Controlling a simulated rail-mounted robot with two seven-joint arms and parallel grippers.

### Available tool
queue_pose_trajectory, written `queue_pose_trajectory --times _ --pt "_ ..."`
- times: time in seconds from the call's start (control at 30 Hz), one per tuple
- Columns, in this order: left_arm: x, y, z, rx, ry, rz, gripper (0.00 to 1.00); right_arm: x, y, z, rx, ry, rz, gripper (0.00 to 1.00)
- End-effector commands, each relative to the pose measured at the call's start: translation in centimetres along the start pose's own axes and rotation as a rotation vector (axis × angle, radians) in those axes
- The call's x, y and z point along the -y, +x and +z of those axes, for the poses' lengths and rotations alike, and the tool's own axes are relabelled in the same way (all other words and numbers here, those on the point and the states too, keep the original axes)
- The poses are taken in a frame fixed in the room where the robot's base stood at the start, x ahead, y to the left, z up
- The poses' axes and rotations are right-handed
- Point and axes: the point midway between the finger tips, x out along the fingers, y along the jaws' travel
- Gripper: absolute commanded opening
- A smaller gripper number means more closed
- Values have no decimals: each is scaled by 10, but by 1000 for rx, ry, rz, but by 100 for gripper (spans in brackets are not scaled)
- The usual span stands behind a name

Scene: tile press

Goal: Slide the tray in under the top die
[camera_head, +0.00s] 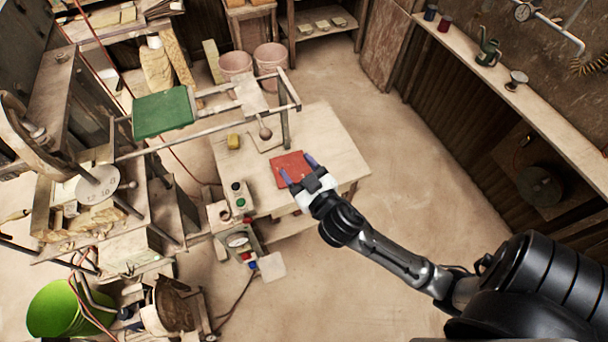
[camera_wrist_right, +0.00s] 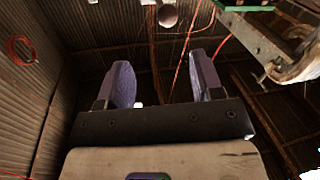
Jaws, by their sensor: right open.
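The green tray (camera_head: 163,112) lies on a pale metal rail frame, to the right of the press (camera_head: 75,120). A green edge (camera_wrist_right: 250,8), probably the tray's, shows at the top of the right wrist view. The top die cannot be made out clearly among the press parts at the left. My right gripper (camera_head: 297,169) is open and empty above the red cloth (camera_head: 287,172) on the worktable, apart from the tray, below and right of it in the head view. Its two purple-grey fingers (camera_wrist_right: 160,82) stand apart in the right wrist view. My left gripper is out of view.
The rails (camera_head: 215,127) and their end frame (camera_head: 290,90) reach over the worktable (camera_head: 335,150). A yellow sponge (camera_head: 234,141) and a button box (camera_head: 238,195) are on or beside the table. A green bucket (camera_head: 58,310) stands lower left. Floor to the right is clear.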

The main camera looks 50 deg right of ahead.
Motion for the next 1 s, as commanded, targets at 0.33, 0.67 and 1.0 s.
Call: queue_pose_trajectory --times 0.33,0.67,1.0 --pt "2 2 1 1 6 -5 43 0 -21 1 1 1 0 60" --pt "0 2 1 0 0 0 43 0 -24 0 -1 0 0 60" --pt "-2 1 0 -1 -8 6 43 0 -24 0 0 1 0 60"
